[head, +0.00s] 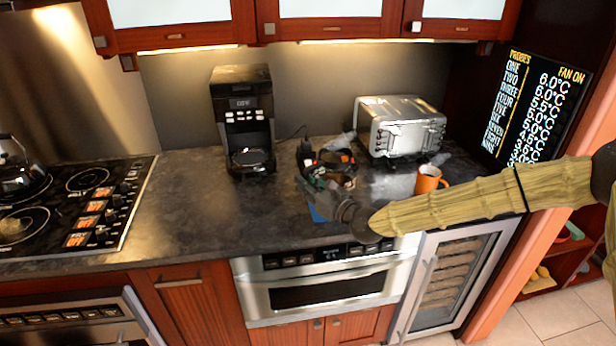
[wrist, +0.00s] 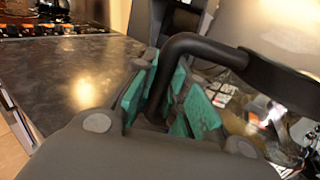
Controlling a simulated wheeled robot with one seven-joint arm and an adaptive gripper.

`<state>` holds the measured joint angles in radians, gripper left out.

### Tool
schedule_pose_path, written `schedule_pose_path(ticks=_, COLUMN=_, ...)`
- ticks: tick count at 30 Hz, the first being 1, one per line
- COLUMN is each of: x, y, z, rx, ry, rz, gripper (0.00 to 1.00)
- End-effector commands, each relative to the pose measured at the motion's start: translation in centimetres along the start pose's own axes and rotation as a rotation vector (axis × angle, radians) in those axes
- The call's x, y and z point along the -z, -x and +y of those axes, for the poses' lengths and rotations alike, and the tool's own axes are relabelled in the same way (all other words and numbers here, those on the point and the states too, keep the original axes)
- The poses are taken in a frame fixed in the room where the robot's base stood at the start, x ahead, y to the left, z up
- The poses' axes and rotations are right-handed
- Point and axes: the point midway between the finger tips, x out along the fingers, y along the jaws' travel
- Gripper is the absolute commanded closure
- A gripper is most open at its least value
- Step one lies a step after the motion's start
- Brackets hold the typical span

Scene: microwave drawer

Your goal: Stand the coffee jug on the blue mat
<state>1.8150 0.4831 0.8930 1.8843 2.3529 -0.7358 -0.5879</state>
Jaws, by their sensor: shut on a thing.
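The coffee jug (head: 338,160) is a dark-lidded glass jug just beyond my gripper (head: 322,178) in the head view, over the counter. In the wrist view, the green finger pads of my gripper (wrist: 168,98) are shut on the jug's black curved handle (wrist: 205,48). The jug's glass (wrist: 262,112) is at the right of that view, partly cut off. A corner of the blue mat (head: 317,213) shows below my gripper; the rest is hidden by my arm and the jug. I cannot tell whether the jug's base touches anything.
An orange mug (head: 429,180) stands on the counter right of the jug. A silver toaster (head: 398,126) is behind it, and a black coffee maker (head: 243,120) stands to the left. The cooktop (head: 75,205) is at far left.

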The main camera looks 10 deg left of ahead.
Motion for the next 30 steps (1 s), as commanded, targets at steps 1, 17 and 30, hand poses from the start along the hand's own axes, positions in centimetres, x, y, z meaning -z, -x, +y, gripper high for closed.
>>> schedule_pose_path(ticks=1, x=-0.2, y=0.0, z=0.1, rx=0.0, ry=0.002, rz=-0.003, gripper=1.0)
schedule_pose_path(ticks=17, x=-0.3, y=0.0, z=-0.1, rx=0.002, ry=0.002, rz=-0.002, gripper=1.0)
schedule_pose_path(ticks=30, x=1.4, y=0.0, z=0.0, rx=0.001, ry=0.001, rz=-0.001, gripper=1.0)
